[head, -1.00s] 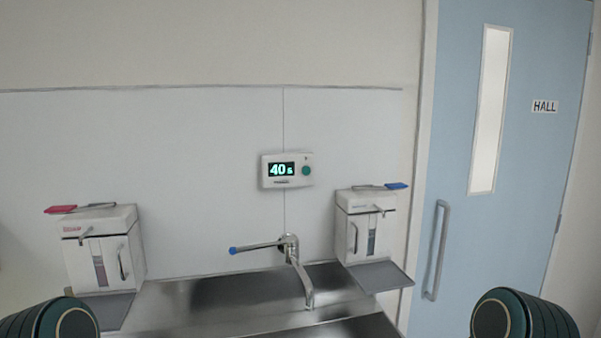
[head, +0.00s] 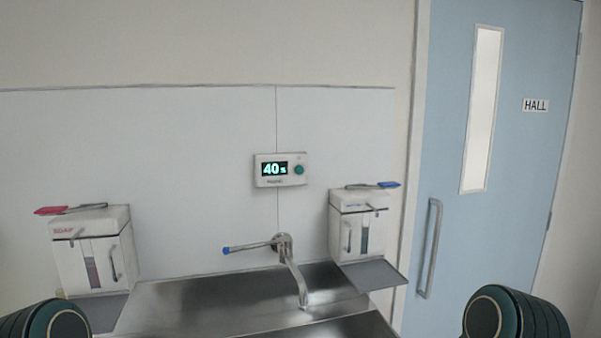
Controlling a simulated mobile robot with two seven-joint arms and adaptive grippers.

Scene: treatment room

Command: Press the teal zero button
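The teal zero button (head: 299,170) is a small round button on the right side of a white wall timer (head: 266,183). The timer's display (head: 274,169) reads 40 s. It is mounted on the white wall panel above the sink. Parts of my two arms show at the bottom left and bottom right corners, well below the timer and apart from it. Neither gripper is in view.
A steel sink (head: 200,300) with a blue-tipped lever tap (head: 287,255) lies below the timer. A soap dispenser with a red lever (head: 92,250) is at left, another dispenser with a blue lever (head: 358,225) at right. A blue door (head: 450,130) marked HALL stands at right.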

